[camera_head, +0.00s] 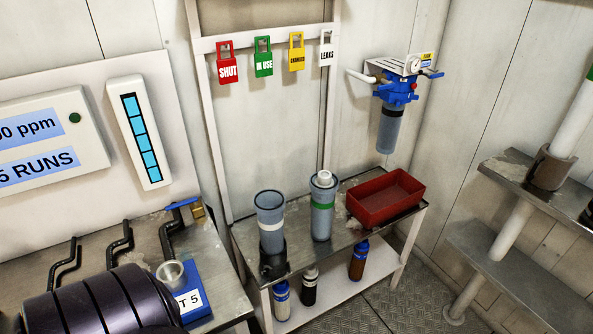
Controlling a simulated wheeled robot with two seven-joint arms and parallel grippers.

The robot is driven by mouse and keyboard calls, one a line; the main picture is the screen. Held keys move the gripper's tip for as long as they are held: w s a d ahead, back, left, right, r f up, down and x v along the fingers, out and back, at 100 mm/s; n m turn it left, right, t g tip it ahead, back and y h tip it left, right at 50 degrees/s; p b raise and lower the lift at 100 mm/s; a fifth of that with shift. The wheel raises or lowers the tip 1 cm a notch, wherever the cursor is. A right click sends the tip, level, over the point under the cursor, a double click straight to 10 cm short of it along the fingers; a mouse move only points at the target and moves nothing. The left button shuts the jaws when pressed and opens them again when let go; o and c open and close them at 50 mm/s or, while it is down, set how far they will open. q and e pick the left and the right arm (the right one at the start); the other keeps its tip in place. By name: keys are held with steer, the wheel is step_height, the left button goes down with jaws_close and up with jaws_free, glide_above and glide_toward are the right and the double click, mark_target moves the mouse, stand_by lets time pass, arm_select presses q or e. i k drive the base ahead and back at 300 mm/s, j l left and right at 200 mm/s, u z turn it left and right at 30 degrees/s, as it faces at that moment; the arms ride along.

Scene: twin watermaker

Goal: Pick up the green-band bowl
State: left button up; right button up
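The green-band bowl (322,222) is a grey-blue translucent cylinder with a green band round its upper part. It stands upright on the metal top of a small bench, with a white round piece showing in its open top. A similar bowl with a white band (271,225) stands to its left, with a dark piece at its base.
A red tray (386,198) sits right of the green-band bowl on the bench top (341,259). Several bottles stand on the lower shelf. A filter housing (391,125) hangs on the wall. Coloured tags hang on a rail behind. Stepped shelves (520,275) stand at right.

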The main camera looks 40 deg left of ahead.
mark_target(322, 201)
steer(key=u, duration=1.2)
steer(key=i+l, duration=0.15)
steer(key=l, duration=0.25)
steer(key=i+l, duration=0.15)
steer(key=l, duration=0.25)
steer(key=i+l+u, duration=0.1)
steer(key=l, duration=0.3)
